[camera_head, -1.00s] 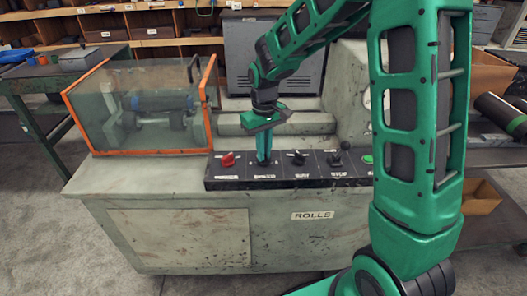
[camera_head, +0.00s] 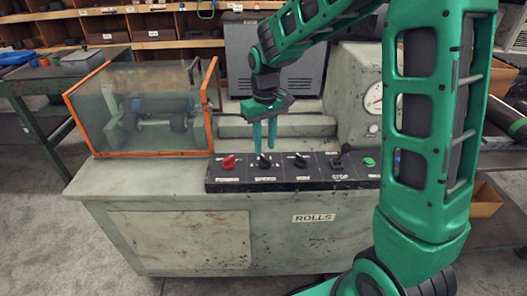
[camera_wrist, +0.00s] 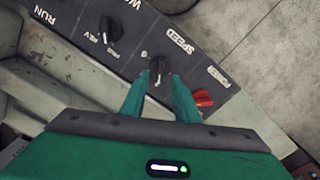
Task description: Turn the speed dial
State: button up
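The speed dial (camera_head: 264,160) is a small black knob on the dark sloped control panel (camera_head: 330,182), just right of the red power knob (camera_head: 228,162). In the wrist view the dial (camera_wrist: 157,64) sits beside the printed word SPEED. My gripper (camera_head: 264,148) points down just above the dial. Its two green fingers are apart with nothing between them. In the wrist view the fingertips (camera_wrist: 158,78) frame the near side of the dial. They look clear of it.
Right of the speed dial are another black dial (camera_head: 300,160), a black lever (camera_head: 337,158) and a green button (camera_head: 369,162). An orange-framed clear guard (camera_head: 140,153) stands left of the panel. A gauge housing (camera_head: 352,95) stands behind it at right.

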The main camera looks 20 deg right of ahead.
aim_at(265, 157)
notch_tip(265, 157, up, 6)
jog(key=shift+r, duration=0.25)
dwell(0.4)
jog(key=s+d+r+m, duration=0.1)
jog(key=s+d+m, duration=0.2)
jog(key=s+d, duration=0.65)
jog(key=s+d+r+m, duration=0.1)
jog(key=s+d+m, duration=0.35)
jog(key=s, duration=0.75)
jog(key=s+d+f, duration=0.1)
jog(key=s, duration=0.4)
jog(key=s+d+f+m, duration=0.1)
jog(key=s+d+f, duration=0.1)
jog(key=s, duration=0.3)
jog(key=shift+d, duration=0.25)
jog(key=shift+s, duration=0.1)
